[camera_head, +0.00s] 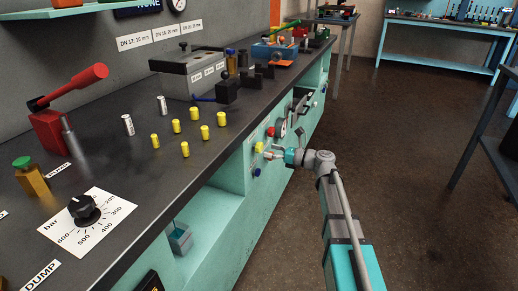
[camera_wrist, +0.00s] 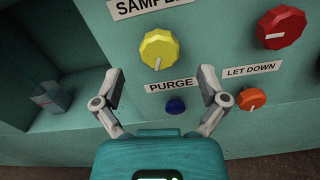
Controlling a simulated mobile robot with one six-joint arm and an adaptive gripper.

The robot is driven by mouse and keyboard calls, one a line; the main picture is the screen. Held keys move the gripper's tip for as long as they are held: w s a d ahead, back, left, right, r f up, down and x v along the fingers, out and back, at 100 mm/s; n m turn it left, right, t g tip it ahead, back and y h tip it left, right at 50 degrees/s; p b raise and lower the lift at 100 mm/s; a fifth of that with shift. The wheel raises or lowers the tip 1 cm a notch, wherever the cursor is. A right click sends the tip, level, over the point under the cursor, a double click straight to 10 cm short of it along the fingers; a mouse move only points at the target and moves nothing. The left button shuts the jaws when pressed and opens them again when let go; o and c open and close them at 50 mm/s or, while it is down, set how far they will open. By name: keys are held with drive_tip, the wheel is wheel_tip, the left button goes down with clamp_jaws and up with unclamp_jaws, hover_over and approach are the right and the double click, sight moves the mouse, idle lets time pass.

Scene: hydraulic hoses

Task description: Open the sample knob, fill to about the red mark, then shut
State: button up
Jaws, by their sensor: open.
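The yellow sample knob (camera_wrist: 159,49) is on the teal panel front, under a partly cut-off label (camera_wrist: 150,6) reading "SAMPL". Its white pointer line points down. In the head view the yellow knob (camera_head: 259,147) is small, just left of my gripper (camera_head: 273,154). In the wrist view my gripper (camera_wrist: 161,76) is open and empty, its fingers spread left and right, lower in the picture than the knob and apart from it. A small, pale, see-through container (camera_wrist: 50,96) stands in the recess at left; a container (camera_head: 180,239) also shows in the head view. No red mark can be made out.
A blue knob (camera_wrist: 176,106) under the PURGE label, an orange knob (camera_wrist: 252,99) under LET DOWN and a red knob (camera_wrist: 281,28) are close by on the panel. The bench top (camera_head: 110,165) holds several fittings and levers. The floor (camera_head: 400,170) right of the bench is clear.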

sight(262, 148)
drive_tip(key=shift+x, duration=2.25)
drive_tip(key=c, duration=1.1)
drive_tip(key=shift+c, duration=0.2)
drive_tip(key=shift+n, duration=2.6)
